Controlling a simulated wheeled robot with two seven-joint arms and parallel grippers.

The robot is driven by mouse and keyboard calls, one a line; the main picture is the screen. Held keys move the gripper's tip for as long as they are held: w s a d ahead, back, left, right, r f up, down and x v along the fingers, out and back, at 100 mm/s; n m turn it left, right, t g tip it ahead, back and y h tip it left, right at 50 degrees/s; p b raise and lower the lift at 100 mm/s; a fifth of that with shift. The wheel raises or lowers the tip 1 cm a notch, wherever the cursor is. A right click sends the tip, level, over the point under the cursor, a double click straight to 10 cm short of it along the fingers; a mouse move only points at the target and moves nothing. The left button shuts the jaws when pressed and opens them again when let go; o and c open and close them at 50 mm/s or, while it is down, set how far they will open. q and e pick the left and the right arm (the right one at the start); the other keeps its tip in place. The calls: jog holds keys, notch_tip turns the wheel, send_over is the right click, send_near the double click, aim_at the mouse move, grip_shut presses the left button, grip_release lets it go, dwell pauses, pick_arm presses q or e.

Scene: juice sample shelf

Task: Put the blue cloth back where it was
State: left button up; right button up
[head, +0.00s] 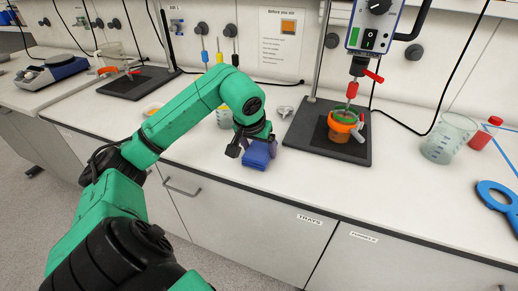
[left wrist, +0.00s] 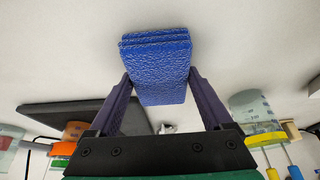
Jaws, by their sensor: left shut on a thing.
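The blue cloth (head: 256,156) is a folded pad near the front edge of the white bench. My left gripper (head: 254,140) is shut on it from above, and the jaws hide part of it in the head view. In the left wrist view the cloth (left wrist: 158,65) sits between the two purple fingers (left wrist: 160,98), with its textured face and folded layers showing. I cannot tell whether the cloth touches the bench top or is just above it. My right gripper is in neither view.
A stirrer stand with a dark base (head: 325,140) and an orange-banded cup (head: 342,124) stands right of the cloth. A large beaker (head: 449,138), a red bottle (head: 484,133) and a blue ring-shaped tool (head: 497,195) are further right. A clear beaker (head: 224,117) stands behind my arm.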

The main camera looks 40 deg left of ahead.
pick_arm(q)
jog(key=shift+f, duration=0.15)
jog(key=o, duration=1.1)
jog(key=shift+c, duration=0.2)
jog(key=shift+r, duration=0.3)
jog(key=p+v, duration=0.1)
jog(key=v, duration=1.1)
jog(key=shift+d+f+p, duration=0.1)
jog(key=shift+p, duration=0.3)
